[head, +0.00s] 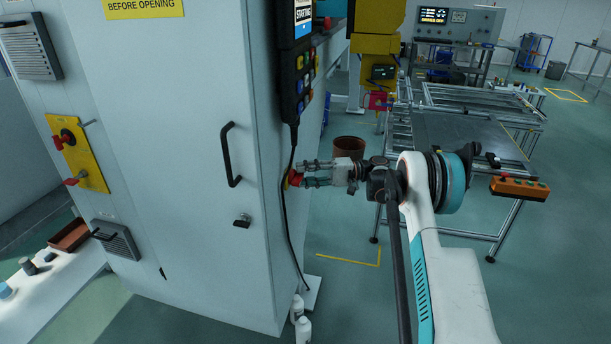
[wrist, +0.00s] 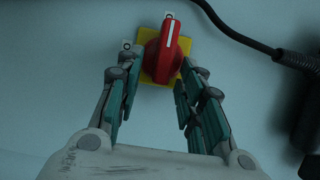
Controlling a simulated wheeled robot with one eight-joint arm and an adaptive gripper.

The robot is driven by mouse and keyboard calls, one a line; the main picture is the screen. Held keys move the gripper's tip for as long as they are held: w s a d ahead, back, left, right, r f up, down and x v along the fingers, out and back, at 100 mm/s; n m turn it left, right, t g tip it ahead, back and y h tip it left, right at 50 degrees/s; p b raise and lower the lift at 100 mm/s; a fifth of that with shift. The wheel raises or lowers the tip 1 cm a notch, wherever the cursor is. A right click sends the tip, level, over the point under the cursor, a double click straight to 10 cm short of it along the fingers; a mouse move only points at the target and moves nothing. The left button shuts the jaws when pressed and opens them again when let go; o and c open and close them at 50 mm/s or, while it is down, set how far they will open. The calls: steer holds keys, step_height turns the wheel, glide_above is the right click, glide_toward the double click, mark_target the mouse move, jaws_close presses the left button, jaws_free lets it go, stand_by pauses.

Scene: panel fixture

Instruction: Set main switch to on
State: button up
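A red rotary switch (wrist: 165,52) sits on a square yellow plate (wrist: 188,68) on the cabinet's side. Its white pointer line points up, toward a small label (wrist: 168,16) at the top. A second small label (wrist: 127,45) is at the upper left of the plate. The label marks are too small to read surely. My gripper (wrist: 160,78) is open, with one finger on each side of the knob's lower part and visible gaps. In the head view my gripper (head: 308,173) is close to the red switch (head: 294,178), which it partly hides.
A black cable (wrist: 240,37) runs past the switch; it hangs from the pendant (head: 296,75) in the head view. The cabinet front has a door handle (head: 231,155) and a yellow panel (head: 80,155) with red knobs. A brown bin (head: 348,148) stands behind my gripper.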

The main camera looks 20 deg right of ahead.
steer(key=s+d, duration=0.1)
steer(key=d, duration=1.1)
steer(key=shift+s, duration=0.3)
